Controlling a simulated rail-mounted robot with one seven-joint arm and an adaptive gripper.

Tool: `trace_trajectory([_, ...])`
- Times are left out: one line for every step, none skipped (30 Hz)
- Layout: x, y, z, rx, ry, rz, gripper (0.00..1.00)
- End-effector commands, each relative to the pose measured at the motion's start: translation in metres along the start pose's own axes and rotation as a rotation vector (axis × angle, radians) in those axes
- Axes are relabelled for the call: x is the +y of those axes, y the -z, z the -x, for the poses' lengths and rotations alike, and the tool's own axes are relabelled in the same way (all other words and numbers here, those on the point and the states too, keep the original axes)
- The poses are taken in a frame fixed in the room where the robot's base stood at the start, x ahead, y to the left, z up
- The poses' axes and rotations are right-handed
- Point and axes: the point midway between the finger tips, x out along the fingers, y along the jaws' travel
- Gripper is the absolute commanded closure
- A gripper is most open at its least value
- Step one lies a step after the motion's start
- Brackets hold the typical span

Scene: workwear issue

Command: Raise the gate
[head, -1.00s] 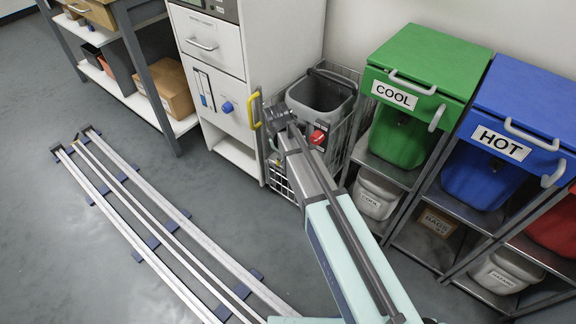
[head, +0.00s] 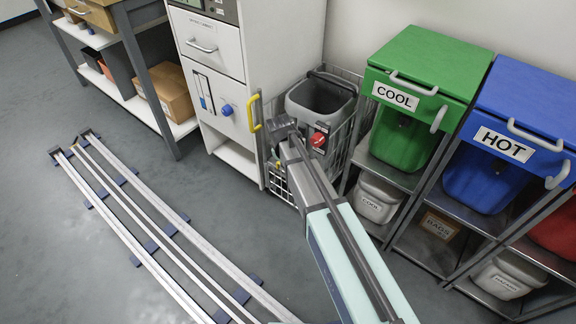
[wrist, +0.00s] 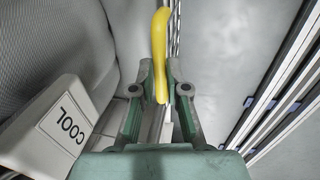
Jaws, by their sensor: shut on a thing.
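A yellow handle (head: 254,113) stands upright at the left front edge of the wire cage (head: 340,150), beside the white cabinet. I take it as the gate's handle; the gate panel itself is hard to make out behind my arm. In the wrist view, the yellow handle (wrist: 160,45) runs down between the fingers of my gripper (wrist: 160,95), which is shut on its lower end. In the head view my wrist hides the fingers.
A grey bin (head: 320,98) with a red knob stands in the cage. The white cabinet (head: 218,95) is close on the left. Green COOL (head: 405,140) and blue HOT (head: 480,180) bins stand on racks at right. Floor rails (head: 150,235) lie front left; grey floor around them is open.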

Motion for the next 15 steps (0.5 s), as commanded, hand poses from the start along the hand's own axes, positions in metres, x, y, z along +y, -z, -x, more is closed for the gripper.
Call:
trace_trajectory([0.0,0.0,0.001,0.0,0.0,0.0,1.0])
trace_trajectory([0.001,0.0,0.003,0.0,0.0,0.0,1.0])
trace_trajectory([0.001,0.0,0.005,0.0,0.0,0.0,1.0])
trace_trajectory([0.002,0.0,0.008,0.0,0.0,0.0,1.0])
trace_trajectory([0.002,0.0,0.011,0.0,0.0,0.0,1.0])
trace_trajectory([0.003,0.0,0.016,0.0,0.0,0.0,1.0])
trace_trajectory([0.004,0.0,0.02,0.0,0.0,0.0,1.0])
trace_trajectory([0.005,0.0,0.024,0.0,0.0,0.0,1.0])
trace_trajectory([0.006,0.0,0.03,-0.001,0.0,0.0,1.0])
trace_trajectory([0.007,0.0,0.034,-0.001,0.0,0.0,1.0])
trace_trajectory([0.007,0.0,0.037,-0.001,0.0,0.0,1.0])
trace_trajectory([0.008,0.0,0.041,-0.001,0.0,0.0,1.0])
trace_trajectory([0.009,0.0,0.043,-0.001,0.0,0.0,1.0])
trace_trajectory([0.009,0.0,0.044,-0.001,0.0,0.0,1.0])
trace_trajectory([0.009,0.0,0.045,-0.001,0.0,0.0,1.0])
